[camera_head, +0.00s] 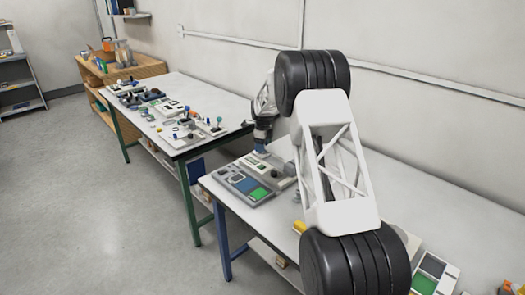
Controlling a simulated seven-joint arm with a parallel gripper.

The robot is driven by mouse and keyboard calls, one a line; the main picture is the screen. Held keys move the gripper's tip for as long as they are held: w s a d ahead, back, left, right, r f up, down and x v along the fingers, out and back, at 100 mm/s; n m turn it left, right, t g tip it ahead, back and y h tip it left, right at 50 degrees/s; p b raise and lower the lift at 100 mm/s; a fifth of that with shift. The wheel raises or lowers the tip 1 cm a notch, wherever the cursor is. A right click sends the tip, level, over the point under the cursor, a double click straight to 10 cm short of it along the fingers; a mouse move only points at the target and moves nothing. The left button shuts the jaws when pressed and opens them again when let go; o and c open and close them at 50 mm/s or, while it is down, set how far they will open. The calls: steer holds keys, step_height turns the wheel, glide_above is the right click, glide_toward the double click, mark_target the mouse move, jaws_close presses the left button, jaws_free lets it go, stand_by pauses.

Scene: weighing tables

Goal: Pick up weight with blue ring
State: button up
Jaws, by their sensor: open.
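My arm reaches over the near table (215,187), and my gripper (261,146) points down above a grey device at that table's back left. The fingers are small and partly hidden, but the gripper is open. No weight with a blue ring can be made out for certain. A small bluish patch shows by the fingertips, too small to tell what it is. My own arm hides much of the near table's middle.
A grey panel with a green square (258,193) lies on the near table's left part, below my gripper. The far table (215,101) holds several small devices. A wooden shelf unit (150,68) stands behind it. Open floor lies to the left.

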jaws_close()
stand_by(0.4)
steer(key=shift+r, duration=0.15)
steer(key=shift+r, duration=1.55)
steer(key=shift+s+d+r, duration=0.1)
steer(key=shift+s+r, duration=0.05)
steer(key=shift+s, duration=0.3)
steer(key=shift+s+d+r, duration=0.1)
steer(key=shift+s, duration=0.35)
steer(key=s+d+r, duration=0.1)
steer(key=s+d, duration=0.1)
steer(key=s, duration=1.2)
steer(key=shift+d, duration=0.35)
steer(key=shift+r, duration=0.1)
